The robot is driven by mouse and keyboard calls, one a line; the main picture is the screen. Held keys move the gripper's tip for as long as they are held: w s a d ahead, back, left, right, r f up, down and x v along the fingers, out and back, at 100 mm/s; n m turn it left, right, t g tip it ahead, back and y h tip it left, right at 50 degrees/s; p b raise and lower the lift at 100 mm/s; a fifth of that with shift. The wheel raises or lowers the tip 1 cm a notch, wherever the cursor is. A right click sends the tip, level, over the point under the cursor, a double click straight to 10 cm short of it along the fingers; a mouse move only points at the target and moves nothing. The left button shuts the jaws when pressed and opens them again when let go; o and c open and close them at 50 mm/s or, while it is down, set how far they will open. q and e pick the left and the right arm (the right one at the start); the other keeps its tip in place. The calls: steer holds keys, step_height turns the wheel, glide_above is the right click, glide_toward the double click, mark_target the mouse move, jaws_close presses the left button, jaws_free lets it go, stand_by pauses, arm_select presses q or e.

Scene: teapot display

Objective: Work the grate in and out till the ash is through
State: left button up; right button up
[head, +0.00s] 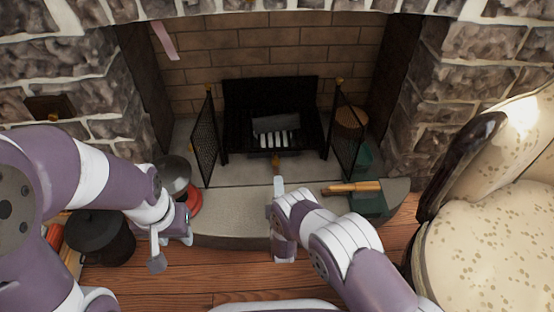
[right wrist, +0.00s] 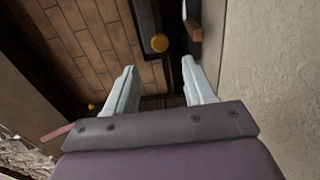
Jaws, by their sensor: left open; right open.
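The black fire grate (head: 271,96) stands in the brick fireplace, with a row of pale bars (head: 275,140) low at its front. A small brown handle (head: 276,163) sticks out below them; a brown handle-like piece (right wrist: 194,29) shows beyond one fingertip in the right wrist view. My right gripper (head: 278,184) is open at the hearth, just in front of the handle and apart from it. In the right wrist view its fingers (right wrist: 159,78) are spread with nothing held. My left gripper (head: 172,247) is open and empty at the hearth's left front. I cannot make out ash.
Mesh screens (head: 204,138) and (head: 347,134) with brass knobs flank the grate. A lidded pot (head: 173,174) and a black pot (head: 101,237) stand left. A wooden-handled tool (head: 351,187) lies over a green box (head: 369,205) at right. An armchair (head: 490,245) fills the right side.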

mark_target(276, 163)
steer(key=w+b, duration=0.3)
steer(key=w, duration=0.2)
steer(key=w+b, duration=0.3)
steer(key=w, duration=0.3)
steer(key=shift+f, duration=0.2)
steer(key=shift+w+r+b, duration=0.1)
steer(key=shift+w+b, duration=0.05)
steer(key=shift+b, duration=0.15)
steer(key=shift+r, duration=0.1)
steer(key=shift+c, duration=0.3)
jaws_close()
steer(key=shift+w, duration=0.1)
